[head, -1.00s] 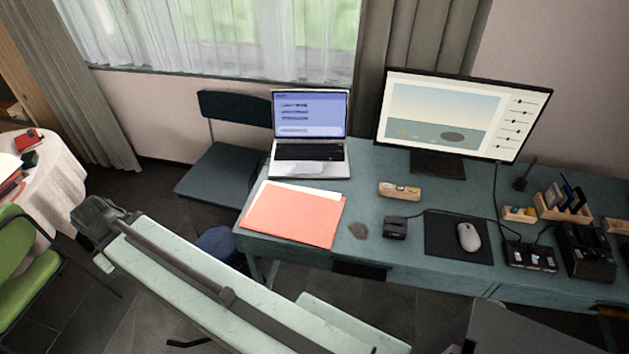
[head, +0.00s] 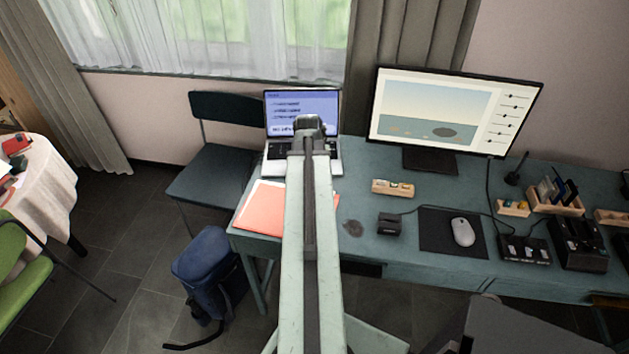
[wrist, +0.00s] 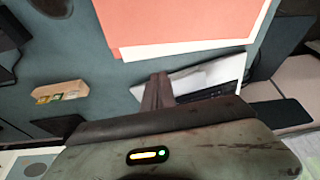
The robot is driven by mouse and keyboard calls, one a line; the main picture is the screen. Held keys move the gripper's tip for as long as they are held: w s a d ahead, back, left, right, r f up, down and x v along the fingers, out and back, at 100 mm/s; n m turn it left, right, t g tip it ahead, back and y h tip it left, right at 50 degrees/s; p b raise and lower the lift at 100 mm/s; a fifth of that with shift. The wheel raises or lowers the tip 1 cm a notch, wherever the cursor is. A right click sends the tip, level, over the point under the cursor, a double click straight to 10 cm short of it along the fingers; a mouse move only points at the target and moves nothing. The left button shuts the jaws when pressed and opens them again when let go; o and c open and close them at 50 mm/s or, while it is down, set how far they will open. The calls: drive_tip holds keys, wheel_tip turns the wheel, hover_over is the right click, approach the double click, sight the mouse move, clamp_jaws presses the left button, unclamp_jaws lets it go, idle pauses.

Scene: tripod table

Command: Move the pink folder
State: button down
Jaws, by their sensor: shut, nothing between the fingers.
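The pink folder (head: 262,210) lies flat near the left end of the teal desk, with white paper showing along its far edge. My arm crosses in front of it and hides its middle and most of its right side. In the wrist view the folder (wrist: 190,22) fills the upper middle. My gripper (head: 309,123) appears over the open laptop in the head view, beyond the folder. Its fingers (wrist: 158,78) are together and empty in the wrist view, pointing at the strip between folder and laptop, apart from the folder in the picture.
The laptop (head: 276,168) stands behind the folder. A wooden block (head: 393,188), a black device (head: 389,223) and a mouse (head: 463,231) on a mat are to the right, below the monitor (head: 452,112). A chair (head: 212,172) and blue backpack (head: 206,268) are left of the desk.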

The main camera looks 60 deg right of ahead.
drive_tip(key=b+x, duration=0.9)
drive_tip(key=x, duration=0.1)
drive_tip(key=shift+w+f+b, duration=0.1)
drive_tip(key=shift+f+b, duration=0.05)
drive_tip(key=shift+b, duration=0.2)
